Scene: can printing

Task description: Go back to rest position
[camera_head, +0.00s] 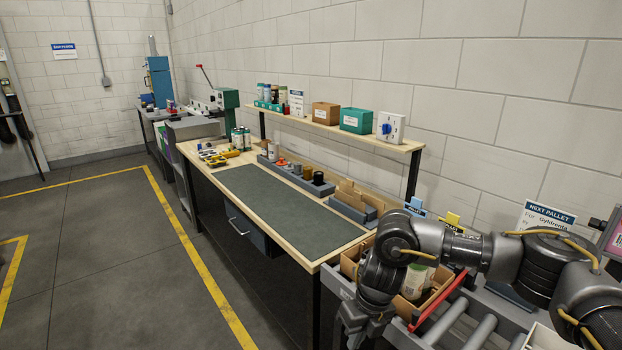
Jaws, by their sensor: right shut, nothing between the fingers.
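My right arm comes in from the right edge, over the roller rack and an open cardboard box (438,283). My right gripper (358,332) hangs down at the bottom of the view, shut and empty, in front of the workbench's near right corner. Its fingertips are small and partly cut off by the lower edge. My left gripper is not in view.
The workbench (330,243) has a dark green mat (285,205), with tools and cans towards its far end. A shelf (330,126) above holds boxes and cans. A "NEXT PALLET" sign (545,218) stands at right. The floor (110,260) at left is clear.

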